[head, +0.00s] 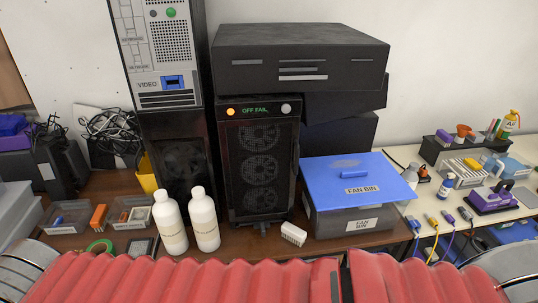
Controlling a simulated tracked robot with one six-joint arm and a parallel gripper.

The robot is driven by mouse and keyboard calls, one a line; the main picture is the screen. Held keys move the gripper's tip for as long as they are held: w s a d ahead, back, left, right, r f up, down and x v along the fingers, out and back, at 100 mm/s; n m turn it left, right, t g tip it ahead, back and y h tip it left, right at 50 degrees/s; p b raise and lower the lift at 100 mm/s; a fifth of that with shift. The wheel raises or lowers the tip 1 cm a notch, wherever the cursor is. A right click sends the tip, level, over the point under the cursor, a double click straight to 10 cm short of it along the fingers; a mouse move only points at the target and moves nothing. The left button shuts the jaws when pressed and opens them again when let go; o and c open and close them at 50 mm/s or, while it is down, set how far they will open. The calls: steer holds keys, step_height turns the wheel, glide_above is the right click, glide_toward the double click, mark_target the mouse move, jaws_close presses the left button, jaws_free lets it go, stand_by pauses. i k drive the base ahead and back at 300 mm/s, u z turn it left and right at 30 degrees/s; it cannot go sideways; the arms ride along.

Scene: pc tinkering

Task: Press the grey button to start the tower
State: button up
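The black tower (259,165) stands upright in the middle of the bench, with several round fans behind its front. A small display at its top reads "OFF FAIL" in green. The grey button (286,108) is a round pale knob at the tower's top right, to the right of the display. An orange lit button (231,112) is at the top left. Nothing covers the grey button. My gripper is not in view.
Two white bottles (205,219) stand in front of the tower's left side. A white brush-like block (293,234) lies at its front right. The blue-lidded fan bin (349,181) stands to the right. A taller tower (158,62) stands left. Black cases (300,55) are stacked above.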

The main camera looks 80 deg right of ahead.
mark_target(286, 109)
steer(key=z, duration=0.05)
steer(key=k, duration=2.3)
steer(key=z, duration=1.45)
steer(key=i, duration=0.9)
